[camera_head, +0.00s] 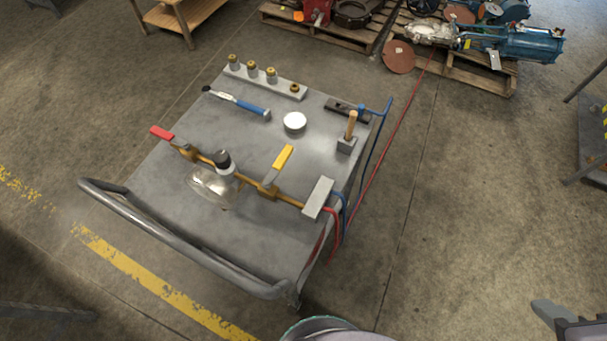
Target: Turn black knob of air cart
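The air cart (150,235) is a grey metal cart with a tubular handle (185,255) along its near side. A brass pipe assembly (288,201) runs across its top. The black knob (222,159) stands upright on the pipe, above a clear rounded bowl (212,183). A red lever (162,133) is at the pipe's left end and a yellow lever (283,158) is right of the knob. Nothing touches the knob. A grey and dark part at the bottom right edge may be my gripper; it is cut off, well away from the cart, and its fingers cannot be made out.
On the cart are a blue-handled tool (253,108), a white round dish (294,122), a block with several fittings (262,81) and a wooden-handled tool (351,126). Red and blue hoses hang at the right side.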

